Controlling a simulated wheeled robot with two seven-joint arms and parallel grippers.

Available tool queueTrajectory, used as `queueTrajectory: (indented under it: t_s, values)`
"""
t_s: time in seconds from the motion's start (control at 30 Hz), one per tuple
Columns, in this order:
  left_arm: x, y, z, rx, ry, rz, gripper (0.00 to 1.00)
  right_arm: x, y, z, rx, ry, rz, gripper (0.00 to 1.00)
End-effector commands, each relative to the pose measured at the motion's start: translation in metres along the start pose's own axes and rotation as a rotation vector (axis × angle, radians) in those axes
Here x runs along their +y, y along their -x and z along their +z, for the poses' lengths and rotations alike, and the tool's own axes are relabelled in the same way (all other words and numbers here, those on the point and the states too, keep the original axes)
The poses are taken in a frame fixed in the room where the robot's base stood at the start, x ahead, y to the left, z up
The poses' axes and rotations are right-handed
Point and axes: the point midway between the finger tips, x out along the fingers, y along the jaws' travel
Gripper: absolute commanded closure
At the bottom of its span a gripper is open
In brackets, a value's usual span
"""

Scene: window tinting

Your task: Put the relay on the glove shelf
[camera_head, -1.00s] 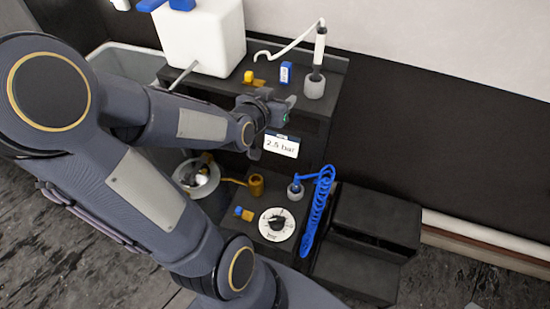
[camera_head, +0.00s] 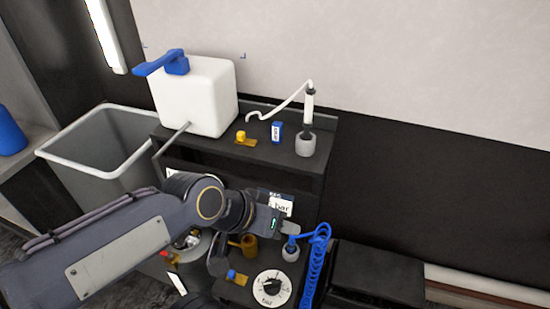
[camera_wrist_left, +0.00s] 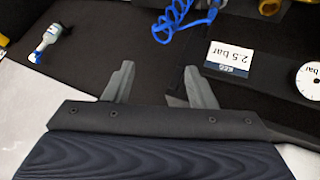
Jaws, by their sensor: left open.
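A small blue box with a white label (camera_head: 277,131) stands upright on the dark upper shelf (camera_head: 205,146). It may be the relay, but I cannot read its label. No gloves show, so I cannot tell which surface is the glove shelf. My left gripper (camera_head: 262,230) is in front of the unit, below the upper shelf, beside the label card (camera_head: 277,204) and partly covering it. In the left wrist view its two fingers (camera_wrist_left: 159,85) are spread with nothing between them. My right gripper is not in view.
A white tank (camera_head: 196,98), yellow block (camera_head: 240,137) and grey cup with a tube (camera_head: 305,144) stand on the upper shelf. Below are a blue coiled hose (camera_head: 314,265), brown cup (camera_head: 248,243) and dial (camera_head: 270,289). A grey bin (camera_head: 95,150) is left.

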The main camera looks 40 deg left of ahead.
Motion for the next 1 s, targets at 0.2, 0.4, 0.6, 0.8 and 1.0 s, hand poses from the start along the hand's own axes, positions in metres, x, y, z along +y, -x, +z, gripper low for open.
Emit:
queueTrajectory:
  t_s: [0.2,0.4,0.6,0.8,1.0]
  values:
    - [-0.07,-0.069,-0.101,0.377,-0.065,-0.144,0.49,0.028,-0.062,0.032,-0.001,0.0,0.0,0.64]
    - [-0.134,-0.095,-0.176,0.681,-0.133,-0.304,0.49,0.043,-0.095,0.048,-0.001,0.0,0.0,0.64]
    - [-0.165,-0.096,-0.207,0.826,-0.166,-0.397,0.49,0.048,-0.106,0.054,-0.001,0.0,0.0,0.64]
    - [-0.171,-0.103,-0.225,0.843,-0.17,-0.406,0.49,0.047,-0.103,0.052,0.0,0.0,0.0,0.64]
    - [-0.174,-0.117,-0.244,0.841,-0.169,-0.406,0.49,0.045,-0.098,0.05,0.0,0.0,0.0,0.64]
